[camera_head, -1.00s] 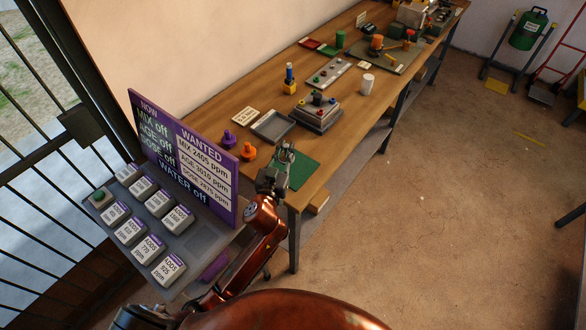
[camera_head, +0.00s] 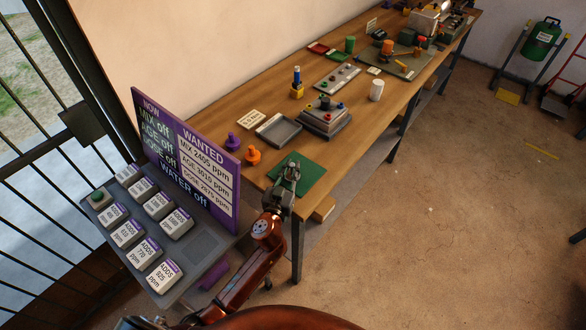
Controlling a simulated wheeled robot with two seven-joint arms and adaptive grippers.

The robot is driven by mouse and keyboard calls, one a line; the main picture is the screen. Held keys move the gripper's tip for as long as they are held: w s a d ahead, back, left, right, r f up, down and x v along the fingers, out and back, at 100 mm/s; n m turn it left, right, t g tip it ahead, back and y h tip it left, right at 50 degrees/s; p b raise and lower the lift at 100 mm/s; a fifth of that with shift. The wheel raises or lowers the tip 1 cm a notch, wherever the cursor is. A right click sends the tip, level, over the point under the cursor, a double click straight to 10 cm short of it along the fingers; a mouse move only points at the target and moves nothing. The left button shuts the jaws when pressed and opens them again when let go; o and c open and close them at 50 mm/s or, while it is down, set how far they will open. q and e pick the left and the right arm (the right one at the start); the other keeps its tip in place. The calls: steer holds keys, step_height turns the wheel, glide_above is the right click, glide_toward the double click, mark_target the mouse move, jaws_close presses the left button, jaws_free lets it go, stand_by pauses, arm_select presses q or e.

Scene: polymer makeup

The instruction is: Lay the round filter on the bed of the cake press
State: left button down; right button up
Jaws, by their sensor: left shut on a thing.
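My left gripper (camera_head: 290,172) is above the green mat (camera_head: 310,178) at the near end of the bench. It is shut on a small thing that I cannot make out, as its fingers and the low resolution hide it. A grey stepped block with coloured knobs (camera_head: 325,120) stands beyond the mat, and a shallow grey tray (camera_head: 278,131) lies to its left. I cannot tell which of these, if any, is the cake press. I cannot pick out the round filter. My right gripper is not in view.
A purple knob (camera_head: 232,142) and an orange knob (camera_head: 253,155) stand left of the mat. A purple sign (camera_head: 186,160) rises beside the near end.

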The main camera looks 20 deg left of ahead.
arm_select(q)
steer(key=shift+f, duration=0.15)
steer(key=c, duration=1.9)
jaws_free()
